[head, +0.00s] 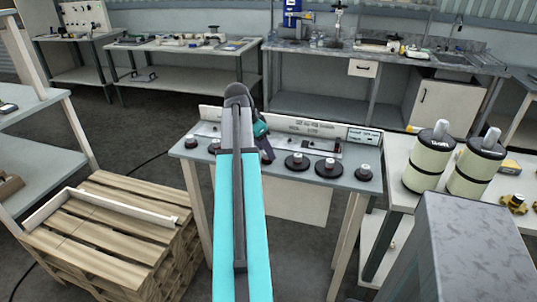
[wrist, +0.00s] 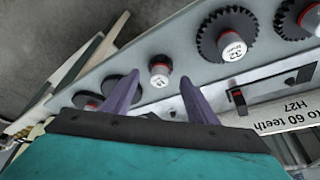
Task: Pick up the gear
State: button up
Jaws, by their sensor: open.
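Several dark gears with pale-topped hubs stand in a row on a grey bench; which one the task means I cannot tell. In the head view, a wide gear (head: 297,162), another wide gear (head: 328,168) and a small gear (head: 365,174) sit right of my gripper (head: 266,152); others sit left, partly behind my arm. In the wrist view, my gripper (wrist: 157,96) is open and empty, with purple fingers apart. A small gear (wrist: 158,68) shows between and beyond the fingertips. A toothed gear marked 32 (wrist: 230,38) lies to its right. Two gears are partly hidden by the left finger.
The gear bench (head: 284,179) has an upright labelled panel (head: 299,128) along its back. A pallet stack (head: 105,225) stands at left. A side table at right holds two cream cylinders (head: 427,160) with black bands. Other benches line the back wall.

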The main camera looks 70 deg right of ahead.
jog(key=shift+x, duration=1.4)
grip_shut()
